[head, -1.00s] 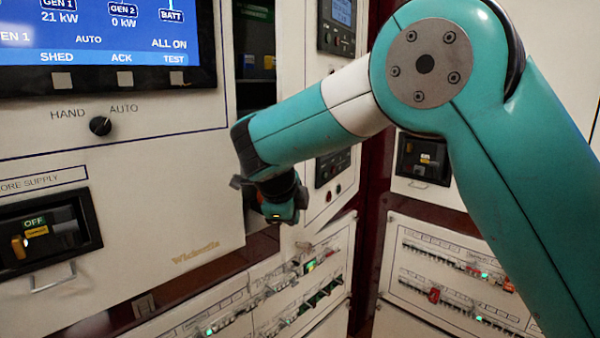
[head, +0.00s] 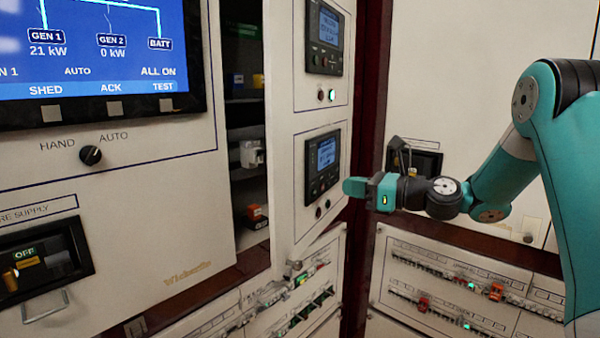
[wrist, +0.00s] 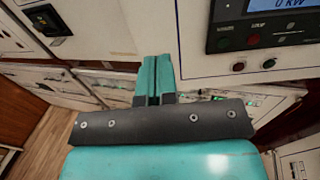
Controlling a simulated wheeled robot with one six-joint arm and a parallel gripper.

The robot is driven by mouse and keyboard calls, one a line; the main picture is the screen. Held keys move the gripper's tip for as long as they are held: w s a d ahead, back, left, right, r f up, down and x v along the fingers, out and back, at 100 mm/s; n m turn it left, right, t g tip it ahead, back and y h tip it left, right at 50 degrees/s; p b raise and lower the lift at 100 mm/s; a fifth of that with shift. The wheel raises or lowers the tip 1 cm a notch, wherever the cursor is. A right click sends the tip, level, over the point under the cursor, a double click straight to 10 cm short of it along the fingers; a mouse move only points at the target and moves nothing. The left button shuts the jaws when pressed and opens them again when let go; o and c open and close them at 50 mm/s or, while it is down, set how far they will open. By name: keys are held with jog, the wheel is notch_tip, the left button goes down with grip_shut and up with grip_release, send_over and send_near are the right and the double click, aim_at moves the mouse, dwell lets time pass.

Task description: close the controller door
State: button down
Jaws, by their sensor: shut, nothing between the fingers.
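The controller door (head: 280,150) is a white panel with two dark controllers, an upper one (head: 325,38) and a lower one (head: 322,168). It stands ajar, and an open gap at its left shows the shelved inside of the cabinet (head: 247,120). My gripper (head: 352,187) is shut and empty, just right of the lower controller in the head view. I cannot tell whether it touches the door. In the wrist view my shut fingers (wrist: 155,72) point ahead, with the door (wrist: 194,65) to their right.
A white panel with a screen (head: 100,55) and a rotary switch (head: 91,155) stands at the left. Breaker rows (head: 450,285) line the lower panels. A dark red post (head: 368,110) stands right of the door. Wooden floor (wrist: 50,140) shows in the wrist view.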

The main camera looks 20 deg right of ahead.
jog(key=p, duration=0.4)
send_near(289, 173)
jog(key=shift+t, duration=0.3)
jog(key=x, duration=0.6)
jog(key=shift+w+a+f, duration=0.15)
jog(key=shift+a, duration=0.1)
jog(key=shift+w+a+f, duration=0.15)
jog(key=shift+w+a, duration=0.2)
